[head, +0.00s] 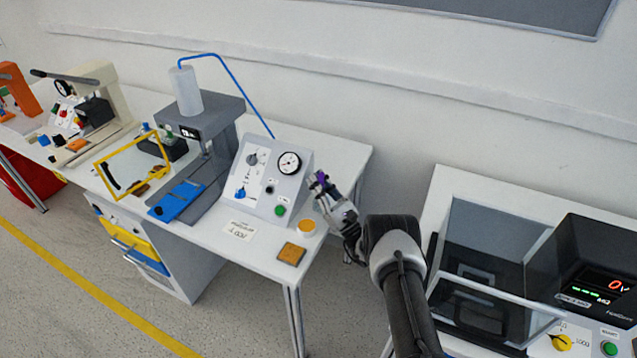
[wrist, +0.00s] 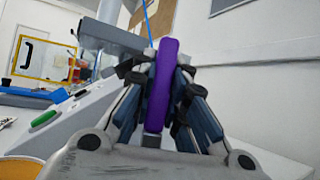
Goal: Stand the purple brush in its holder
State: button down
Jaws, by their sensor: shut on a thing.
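The purple brush (wrist: 160,85) stands nearly upright between the fingers of my gripper (wrist: 163,105) in the wrist view. My gripper is shut on it. In the head view my gripper (head: 325,187) is above the right end of the white table, with a small purple part of the brush (head: 321,176) showing at its tip. A small round cup (head: 306,228) with an orange top stands below and left of my gripper, near the table's front edge. I cannot tell whether it is the brush's holder. The brush's lower end is hidden.
A grey control box (head: 262,180) with a gauge, dial and green button stands left of my gripper. A grey press (head: 205,135) stands further left. A separate bench with a dark machine (head: 585,262) is at right.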

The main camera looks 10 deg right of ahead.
jog(key=shift+s+f+b, duration=0.15)
jog(key=shift+f+b, duration=0.35)
jog(key=c, duration=1.6)
grip_release()
jog(key=shift+f+h, duration=0.15)
jog(key=shift+h, duration=0.15)
jog(key=p+v, duration=0.1)
jog(key=v, duration=0.2)
jog(key=p+v, duration=0.1)
jog(key=v, duration=0.2)
jog(key=shift+s+d+r+p, duration=0.3)
jog(key=shift+s+p, duration=0.05)
jog(key=shift+p, duration=0.05)
